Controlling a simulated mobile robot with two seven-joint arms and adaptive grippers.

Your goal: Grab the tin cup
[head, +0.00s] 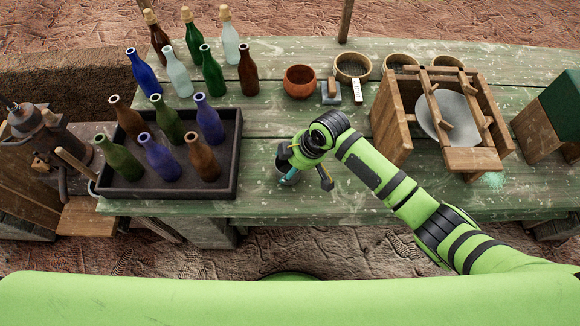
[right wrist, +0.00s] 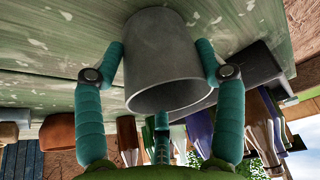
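The tin cup (right wrist: 165,55) is plain grey metal and shows in the right wrist view, its open mouth facing the camera. My right gripper (right wrist: 162,50) has its teal fingers on either side of the cup, with a third finger below the mouth. The two side fingertips meet the cup's edges in the picture, but I cannot tell whether they press on it. In the head view my right gripper (head: 306,178) is low over the front of the table; I cannot make out the cup there. My left gripper is not in view.
Left of the gripper on the green table (head: 262,120) is a dark tray (head: 232,165) of bottles. Behind stand more bottles, an orange bowl (head: 299,81) and round sieves (head: 353,66). A wooden rack (head: 395,125) with a plate stands to the right.

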